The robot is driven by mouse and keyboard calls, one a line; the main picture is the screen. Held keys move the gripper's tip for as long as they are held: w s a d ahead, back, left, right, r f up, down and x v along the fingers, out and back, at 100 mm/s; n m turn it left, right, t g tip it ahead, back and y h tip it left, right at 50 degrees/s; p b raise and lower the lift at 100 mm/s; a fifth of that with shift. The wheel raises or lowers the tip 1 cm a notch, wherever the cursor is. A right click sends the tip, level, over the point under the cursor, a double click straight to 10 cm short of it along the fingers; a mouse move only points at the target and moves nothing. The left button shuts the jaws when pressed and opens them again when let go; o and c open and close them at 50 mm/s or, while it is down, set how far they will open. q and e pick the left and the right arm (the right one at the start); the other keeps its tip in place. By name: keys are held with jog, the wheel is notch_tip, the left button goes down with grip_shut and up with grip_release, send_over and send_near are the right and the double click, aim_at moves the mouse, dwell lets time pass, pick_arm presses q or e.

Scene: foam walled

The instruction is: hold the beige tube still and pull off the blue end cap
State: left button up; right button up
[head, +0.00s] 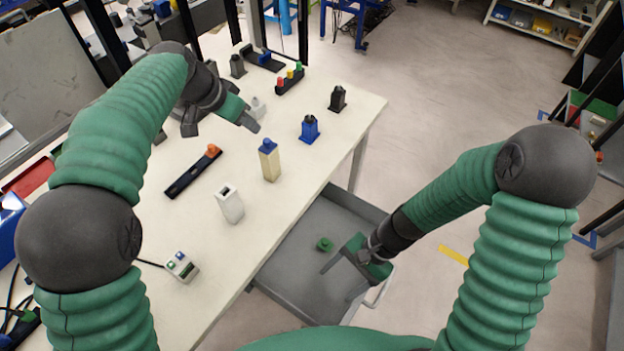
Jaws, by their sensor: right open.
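The beige tube (271,169) stands upright on the white table near its right edge. The blue end cap (268,145) sits on its top end. My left gripper (221,129) is over the table, up and to the left of the tube. Its fingers are spread apart, and nothing shows between them. My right gripper (343,277) is open and empty over the grey tray, below and to the right of the tube. Neither gripper touches the tube or the cap.
A white block (230,205) stands left of and nearer than the tube; a blue block (309,129) stands behind it to the right. A black bar with an orange end (193,174) lies to the left.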

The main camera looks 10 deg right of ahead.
jog(key=w+a+f+m+t+y, duration=0.1)
jog(key=w+a+f+m+y, duration=0.3)
jog(key=a, duration=0.1)
jog(key=m+t+y, duration=0.2)
jog(key=m+t, duration=1.1)
send_near(275, 163)
jog(key=x, duration=1.1)
jog(key=shift+w+f, duration=0.1)
jog(key=shift+w, duration=0.05)
pick_arm(q)
jog(key=shift+s+d+r, duration=0.1)
jog(key=shift+d, duration=0.1)
pick_arm(e)
jog(key=shift+w+a, duration=0.15)
jog(key=shift+a, duration=0.1)
